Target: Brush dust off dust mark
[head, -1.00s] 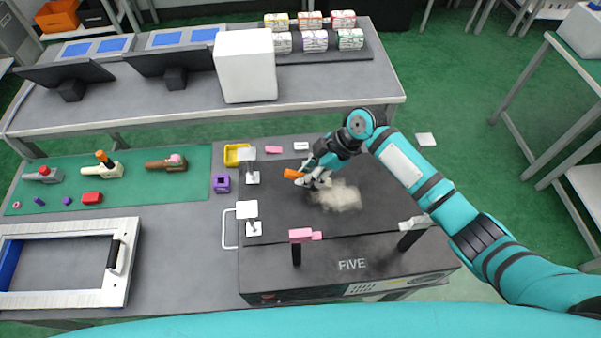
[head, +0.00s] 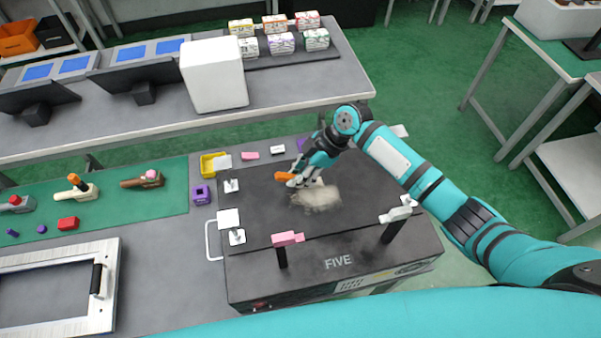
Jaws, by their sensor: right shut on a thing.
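The dust mark (head: 322,198) is a beige smudge on the dark top of the box marked FIVE (head: 262,207). My right gripper (head: 297,181) is shut on a brush with an orange handle (head: 285,176), at the upper left edge of the dust mark. The brush's bristles are mostly hidden by the gripper, and I cannot tell whether they touch the surface. My left gripper is not in view.
Pink (head: 288,239) and white (head: 395,214) levers stand at the box's front. White-topped fixtures (head: 229,219) stand along its left side. A yellow tray (head: 213,164) and a purple block (head: 200,194) lie left of the box. A green mat (head: 110,208) holds several parts.

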